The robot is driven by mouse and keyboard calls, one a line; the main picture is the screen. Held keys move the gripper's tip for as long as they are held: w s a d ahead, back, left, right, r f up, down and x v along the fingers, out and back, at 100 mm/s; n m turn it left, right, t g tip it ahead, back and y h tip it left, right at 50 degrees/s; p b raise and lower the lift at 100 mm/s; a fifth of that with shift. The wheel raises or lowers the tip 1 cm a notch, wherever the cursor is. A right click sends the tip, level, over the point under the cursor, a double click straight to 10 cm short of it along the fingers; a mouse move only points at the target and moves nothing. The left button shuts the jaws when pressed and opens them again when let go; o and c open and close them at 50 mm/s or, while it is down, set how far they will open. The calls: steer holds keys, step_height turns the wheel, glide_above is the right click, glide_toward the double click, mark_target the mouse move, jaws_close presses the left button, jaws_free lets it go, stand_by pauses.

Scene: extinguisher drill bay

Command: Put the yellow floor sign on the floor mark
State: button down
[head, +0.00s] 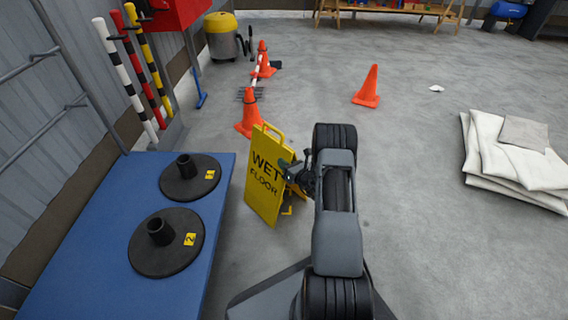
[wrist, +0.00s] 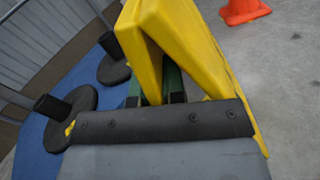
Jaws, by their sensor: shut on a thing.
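The yellow floor sign (head: 265,181), lettered "WET FLOOR", is upright just right of the blue platform. My gripper (head: 293,173) is shut on it from the right side. In the wrist view the two fingers (wrist: 157,91) reach in at the sign's yellow panels (wrist: 185,45), which stand slightly apart in a V. I cannot tell if the sign's foot touches the floor. A small yellow piece (head: 287,211) shows low behind the sign; I cannot tell if it is part of the sign or of a floor mark. No clear floor mark shows elsewhere.
The blue platform (head: 100,220) holds two black round bases (head: 190,178). Orange cones (head: 249,117) stand behind the sign, and another cone (head: 367,88) stands farther right. White folded sheets (head: 510,165) lie at the right. The grey floor between is mostly free.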

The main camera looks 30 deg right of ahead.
steer(key=c, duration=1.6)
jaws_free()
steer(key=shift+f, duration=0.2)
steer(key=o, duration=0.4)
